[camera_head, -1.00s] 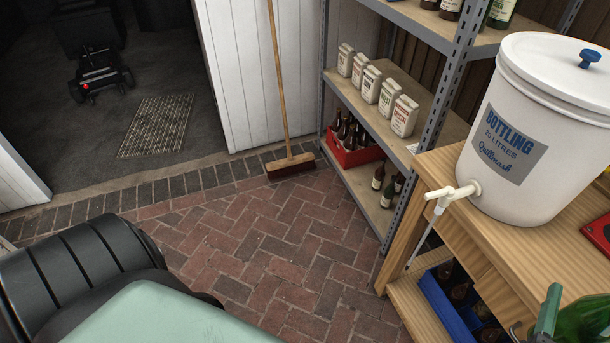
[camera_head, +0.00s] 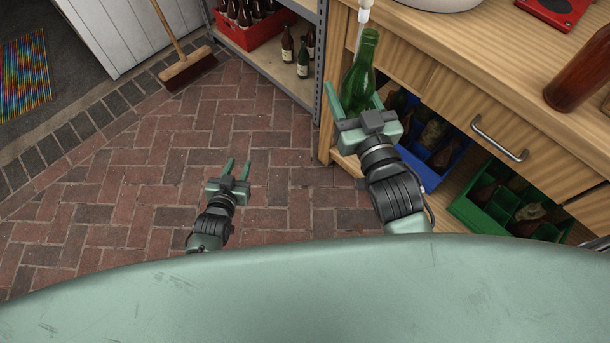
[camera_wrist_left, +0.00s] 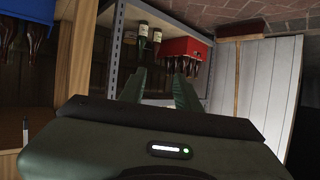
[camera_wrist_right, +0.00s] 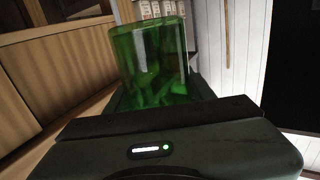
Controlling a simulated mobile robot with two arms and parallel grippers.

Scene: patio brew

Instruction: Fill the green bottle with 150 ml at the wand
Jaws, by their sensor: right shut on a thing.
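The green bottle (camera_head: 362,72) stands roughly upright at the table's left end, neck up. My right gripper (camera_head: 366,105) is shut on its body, which also shows in the right wrist view (camera_wrist_right: 152,65). The wand (camera_head: 361,32) hangs below the white tap (camera_head: 366,8) at the bottle's mouth. I cannot tell whether its tip is inside the neck or beside it. No liquid level can be made out. My left gripper (camera_head: 238,170) is open and empty over the brick floor, and its parted fingers show in the left wrist view (camera_wrist_left: 162,92).
The wooden table (camera_head: 440,50) carries the white bucket (camera_head: 430,3), a red scale (camera_head: 545,8) and a brown bottle (camera_head: 580,75). Blue (camera_head: 449,158) and green (camera_head: 482,217) crates sit below. A shelf with a red crate (camera_head: 262,32) and a broom (camera_head: 186,66) stand behind. Brick floor is clear on the left.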

